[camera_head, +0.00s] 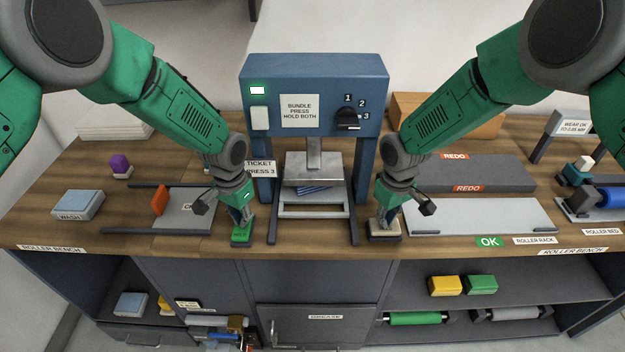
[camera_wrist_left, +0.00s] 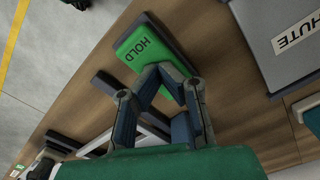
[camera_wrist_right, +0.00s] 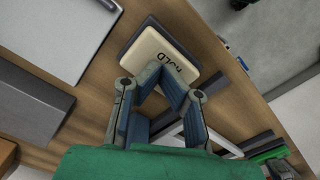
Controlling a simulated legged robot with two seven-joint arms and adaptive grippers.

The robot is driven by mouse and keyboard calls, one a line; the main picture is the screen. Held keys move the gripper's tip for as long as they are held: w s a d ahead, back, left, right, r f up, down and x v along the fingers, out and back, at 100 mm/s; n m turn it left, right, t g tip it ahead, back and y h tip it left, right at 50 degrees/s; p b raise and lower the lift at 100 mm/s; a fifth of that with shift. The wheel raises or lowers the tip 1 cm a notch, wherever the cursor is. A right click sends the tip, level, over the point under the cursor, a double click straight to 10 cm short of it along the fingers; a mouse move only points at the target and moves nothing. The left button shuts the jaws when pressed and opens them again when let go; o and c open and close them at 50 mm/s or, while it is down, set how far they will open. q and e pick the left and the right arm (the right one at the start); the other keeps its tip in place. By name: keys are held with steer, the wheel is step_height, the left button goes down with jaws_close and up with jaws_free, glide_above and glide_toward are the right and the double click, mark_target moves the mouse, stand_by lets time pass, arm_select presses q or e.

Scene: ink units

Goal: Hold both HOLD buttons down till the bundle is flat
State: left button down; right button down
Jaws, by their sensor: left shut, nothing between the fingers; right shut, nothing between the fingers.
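The left HOLD button (camera_head: 241,238) is green and the right HOLD button (camera_head: 385,236) is cream. They flank the blue bundle press (camera_head: 314,68). My left gripper (camera_head: 241,224) is shut, its tips at the green button; the left wrist view shows this button (camera_wrist_left: 146,48) too. My right gripper (camera_head: 382,221) is shut, its tips at the edge of the cream button, also in the right wrist view (camera_wrist_right: 160,54). I cannot tell whether the right tips touch. The grey platen (camera_head: 313,169) is above or on the blue bundle (camera_head: 320,190), which is mostly hidden.
The press has a lit white-green lamp (camera_head: 257,90) and a black dial (camera_head: 347,119) pointing near 3.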

arm_select(q)
steer(key=shift+r, duration=3)
arm_select(e)
steer(key=shift+r, duration=3)
